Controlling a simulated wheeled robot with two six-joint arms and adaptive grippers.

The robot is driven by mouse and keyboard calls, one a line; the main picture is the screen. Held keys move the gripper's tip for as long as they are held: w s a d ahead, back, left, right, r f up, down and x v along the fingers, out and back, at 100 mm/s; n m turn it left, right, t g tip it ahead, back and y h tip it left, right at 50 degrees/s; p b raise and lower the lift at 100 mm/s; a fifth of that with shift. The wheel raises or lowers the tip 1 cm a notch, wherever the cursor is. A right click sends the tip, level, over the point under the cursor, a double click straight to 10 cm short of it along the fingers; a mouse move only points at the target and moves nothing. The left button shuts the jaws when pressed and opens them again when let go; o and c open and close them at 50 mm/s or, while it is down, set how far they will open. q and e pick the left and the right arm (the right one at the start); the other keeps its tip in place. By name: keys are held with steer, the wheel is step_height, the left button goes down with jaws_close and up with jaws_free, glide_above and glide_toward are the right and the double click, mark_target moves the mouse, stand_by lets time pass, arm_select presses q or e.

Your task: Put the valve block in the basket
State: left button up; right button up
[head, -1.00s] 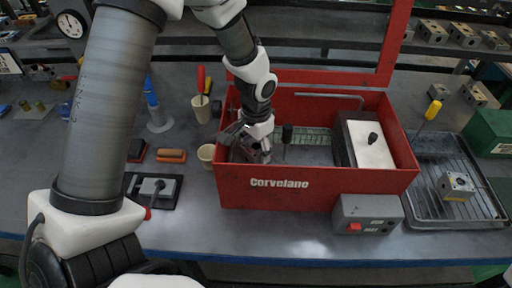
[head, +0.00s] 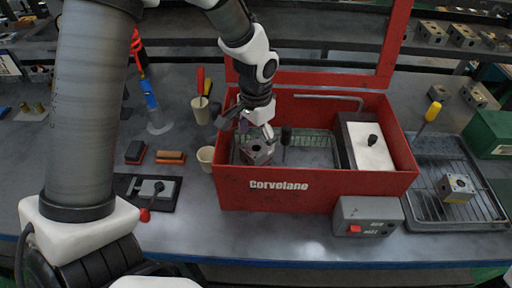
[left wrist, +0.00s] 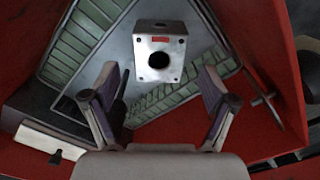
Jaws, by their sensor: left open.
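A grey metal valve block (head: 258,151) with a dark round hole sits inside the left part of the red Corvelane tank (head: 315,192). In the left wrist view the block (left wrist: 160,50) shows a red label above the hole and lies by the green mesh (left wrist: 187,95), which looks like the basket floor. My left gripper (head: 252,128) is above the block, pointing down into the tank. In the left wrist view its two fingers (left wrist: 158,88) are spread wide, with nothing between them and the block beyond their tips. My right gripper is out of view.
A second valve block (head: 457,187) sits on a black drip tray (head: 425,207) at the right. A white-topped box (head: 370,147) fills the tank's right side. A dark upright handle (head: 286,137) stands near the block. A beige cup (head: 206,157) is left of the tank.

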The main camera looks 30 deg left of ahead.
arm_select(q)
step_height(320, 180, up, 7)
steer(key=shift+r, duration=0.2)
stand_by(1.1)
